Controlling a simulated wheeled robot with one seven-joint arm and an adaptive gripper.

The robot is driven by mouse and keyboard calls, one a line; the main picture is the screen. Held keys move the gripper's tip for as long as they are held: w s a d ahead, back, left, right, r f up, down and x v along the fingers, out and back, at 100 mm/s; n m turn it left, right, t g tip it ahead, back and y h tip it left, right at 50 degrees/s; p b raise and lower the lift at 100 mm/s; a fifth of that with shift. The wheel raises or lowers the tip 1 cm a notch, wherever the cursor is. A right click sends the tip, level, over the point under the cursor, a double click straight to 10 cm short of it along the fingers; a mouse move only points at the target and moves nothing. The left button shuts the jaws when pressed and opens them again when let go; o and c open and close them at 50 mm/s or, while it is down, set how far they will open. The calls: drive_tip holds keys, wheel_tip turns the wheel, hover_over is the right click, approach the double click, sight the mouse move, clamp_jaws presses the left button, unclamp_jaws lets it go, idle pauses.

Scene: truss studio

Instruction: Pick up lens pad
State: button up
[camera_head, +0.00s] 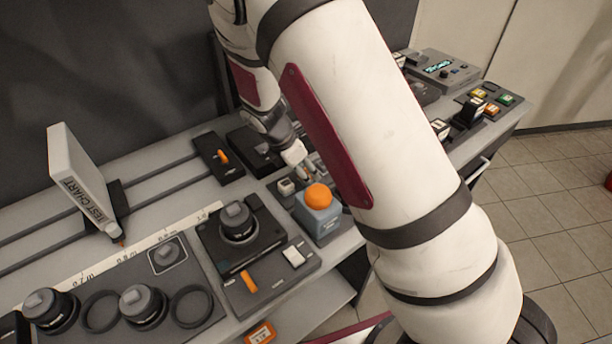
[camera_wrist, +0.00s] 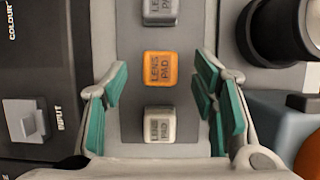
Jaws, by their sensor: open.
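Three small square pads marked "LENS PAD" sit in a row on a dark grey strip in the wrist view: a grey pad (camera_wrist: 160,11) at the top edge, an orange pad (camera_wrist: 160,68) in the middle and a white pad (camera_wrist: 159,125) below. My gripper (camera_wrist: 161,78) is open, its teal-lined fingers on the left and right of the strip, with the orange and white pads showing between them. Nothing is held. In the head view my gripper (camera_head: 304,168) is over the bench behind my arm, and one pad (camera_head: 285,187) shows just left of it.
A blue-grey box with an orange ball (camera_head: 318,196) stands close in front of my gripper. A black cylinder (camera_wrist: 284,28) stands right of the strip in the wrist view. A dark panel (camera_wrist: 30,110) lies left. A test chart (camera_head: 80,170) stands at the bench's left.

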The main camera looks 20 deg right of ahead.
drive_tip(key=shift+w+d+f, duration=0.1)
drive_tip(key=shift+d+f, duration=0.2)
drive_tip(key=shift+f, duration=0.35)
drive_tip(key=c, duration=1)
drive_tip(key=shift+c, duration=0.2)
drive_tip(key=shift+r, duration=0.1)
wheel_tip(320, 180, up, 10)
drive_tip(key=shift+b, duration=0.4)
drive_tip(key=shift+o, duration=0.4)
drive_tip(key=shift+c, duration=0.8)
drive_tip(key=shift+a, duration=0.1)
